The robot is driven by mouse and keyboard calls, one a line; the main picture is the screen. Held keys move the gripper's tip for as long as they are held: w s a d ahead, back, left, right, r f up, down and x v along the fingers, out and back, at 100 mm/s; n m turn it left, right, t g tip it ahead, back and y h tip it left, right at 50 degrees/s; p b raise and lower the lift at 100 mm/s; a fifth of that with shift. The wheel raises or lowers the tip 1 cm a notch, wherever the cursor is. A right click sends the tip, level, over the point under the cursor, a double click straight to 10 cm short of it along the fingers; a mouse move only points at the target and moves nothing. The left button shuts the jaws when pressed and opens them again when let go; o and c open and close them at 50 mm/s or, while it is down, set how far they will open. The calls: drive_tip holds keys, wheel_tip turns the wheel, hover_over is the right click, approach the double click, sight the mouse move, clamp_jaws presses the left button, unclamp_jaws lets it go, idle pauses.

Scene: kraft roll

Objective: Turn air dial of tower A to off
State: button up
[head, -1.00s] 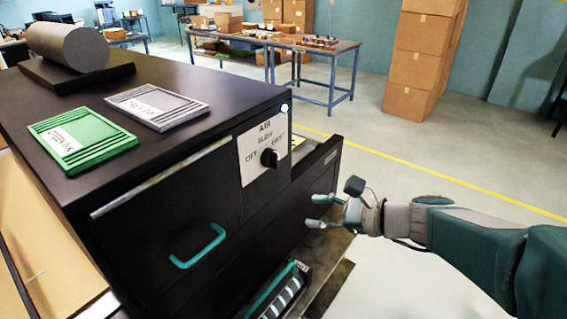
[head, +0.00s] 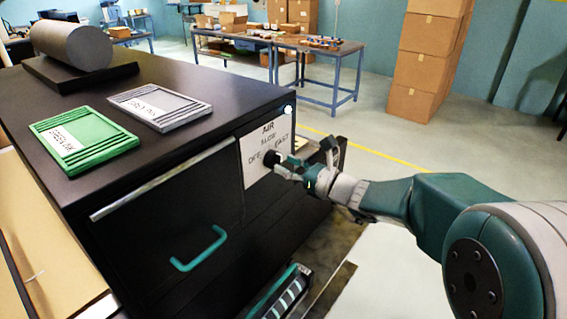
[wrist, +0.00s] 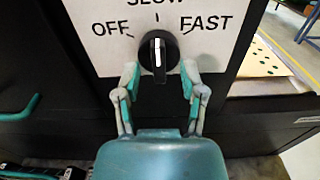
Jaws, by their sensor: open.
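The black air dial (wrist: 158,54) sits on a white label plate (wrist: 92,22) marked OFF, SLOW and FAST, with OFF at left and FAST at right. Its white pointer line stands upright, toward SLOW at the top. My gripper (wrist: 160,78) is open, its fingertips just below and to either side of the dial, with no clear contact. In the head view the dial (head: 270,158) is on the right end of the black cabinet's front, and my gripper (head: 283,168) is right at it, partly covering the plate.
A teal drawer handle (head: 200,250) is left of the dial. A green tray (head: 82,140), a grey tray (head: 160,107) and a grey roll (head: 72,45) are on top.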

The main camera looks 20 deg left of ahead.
drive_tip(key=shift+w+a, duration=0.25)
drive_tip(key=shift+a, duration=0.45)
clamp_jaws()
drive_tip(key=shift+n, duration=0.3)
drive_tip(key=n, duration=0.5)
drive_tip(key=shift+s+n, duration=0.1)
drive_tip(key=shift+n, duration=0.2)
drive_tip(key=n, duration=0.5)
drive_tip(key=shift+s+f+n, duration=0.1)
drive_tip(key=shift+f+n, duration=0.05)
drive_tip(key=shift+n, duration=0.15)
